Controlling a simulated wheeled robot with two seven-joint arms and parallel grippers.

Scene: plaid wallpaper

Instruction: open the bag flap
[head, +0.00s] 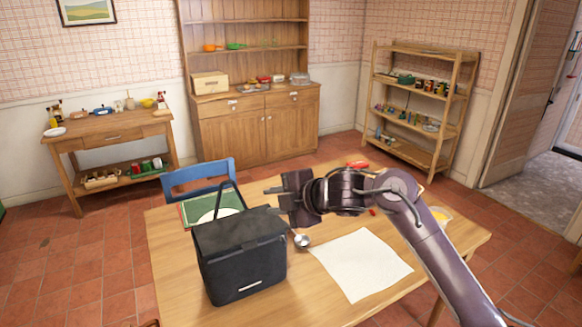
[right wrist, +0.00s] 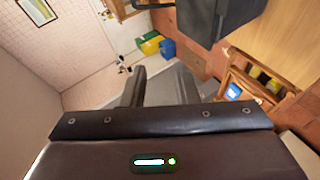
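The black bag (head: 243,270) stands upright on the left part of the wooden table. Its flap (head: 238,230) lies over the top and looks closed, and a thin dark handle (head: 222,196) rises behind it. Part of the bag also shows at the top of the right wrist view (right wrist: 212,18). My right gripper (head: 272,201) is just above and behind the bag's right side, with its fingers pointing left. In the right wrist view the two fingers (right wrist: 160,88) are apart with nothing between them. My left gripper is out of view.
A blue chair (head: 199,176) stands behind the table. The table's front right is clear.

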